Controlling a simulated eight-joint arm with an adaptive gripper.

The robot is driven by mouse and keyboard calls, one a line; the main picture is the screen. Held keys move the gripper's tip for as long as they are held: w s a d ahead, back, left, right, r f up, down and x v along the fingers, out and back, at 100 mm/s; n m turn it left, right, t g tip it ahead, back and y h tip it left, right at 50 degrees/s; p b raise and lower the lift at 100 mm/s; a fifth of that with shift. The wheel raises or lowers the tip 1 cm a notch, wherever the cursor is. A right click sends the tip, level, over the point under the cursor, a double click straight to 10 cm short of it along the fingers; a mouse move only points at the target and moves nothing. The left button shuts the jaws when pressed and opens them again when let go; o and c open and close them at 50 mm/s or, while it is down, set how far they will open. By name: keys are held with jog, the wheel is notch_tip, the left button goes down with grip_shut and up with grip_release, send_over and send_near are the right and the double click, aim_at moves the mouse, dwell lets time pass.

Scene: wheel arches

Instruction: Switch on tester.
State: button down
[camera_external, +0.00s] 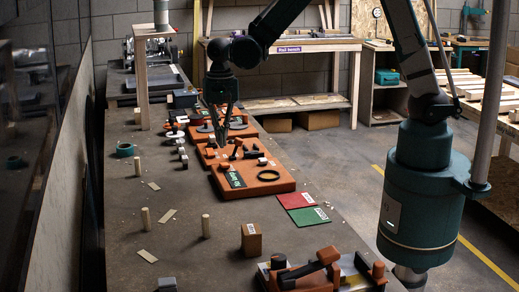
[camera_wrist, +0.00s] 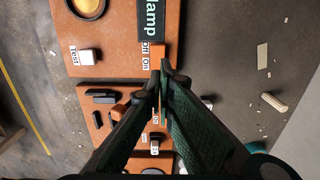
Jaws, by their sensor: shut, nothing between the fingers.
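The orange board (camera_external: 285,184) carries a dark ring, a green "Lamp" label (camera_external: 235,179) and a pale button. In the wrist view the same board (camera_wrist: 115,30) shows the "Lamp" label (camera_wrist: 152,18), a white button (camera_wrist: 86,57) marked "Test" and an "Off / On" label (camera_wrist: 146,55). A small orange piece (camera_wrist: 158,52) beside that label looks like the switch; its position is unclear. My gripper (camera_wrist: 163,68) is shut and empty, its tips by this piece and partly covering it. Contact cannot be told. My gripper (camera_external: 219,146) points down over the boards in the external view.
Another orange board with black parts (camera_wrist: 103,97) adjoins below in the wrist view. Wooden pegs (camera_external: 205,226) and a teal tape roll (camera_external: 124,149) stand left. Red and green mats (camera_external: 296,200) lie right.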

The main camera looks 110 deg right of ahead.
notch_tip(320, 180, up, 8)
jog(key=shift+d+f+p, duration=0.15)
jog(key=shift+p, duration=0.15)
dwell(0.5)
jog(key=s+a+r+n+t+h+b, duration=0.15)
jog(key=a+r+n, duration=0.3)
jog(key=a, duration=0.45)
jog(key=s+a+r+n+t+y, duration=0.1)
jog(key=s+a+r+n+t, duration=0.2)
jog(key=a+r, duration=0.45)
jog(key=s+a+n+t, duration=0.1)
jog(key=s+a+n, duration=0.4)
jog(key=a, duration=0.3)
jog(key=s+a+n+t+b, duration=0.1)
jog(key=s+a+n, duration=0.4)
jog(key=s+a, duration=0.2)
jog(key=shift+s+a+t, duration=0.3)
jog(key=shift+a+t, duration=0.05)
jog(key=shift+a, duration=0.8)
jog(key=shift+f+n+b, duration=0.15)
jog(key=shift+n+b, duration=0.1)
jog(key=shift+b, duration=0.05)
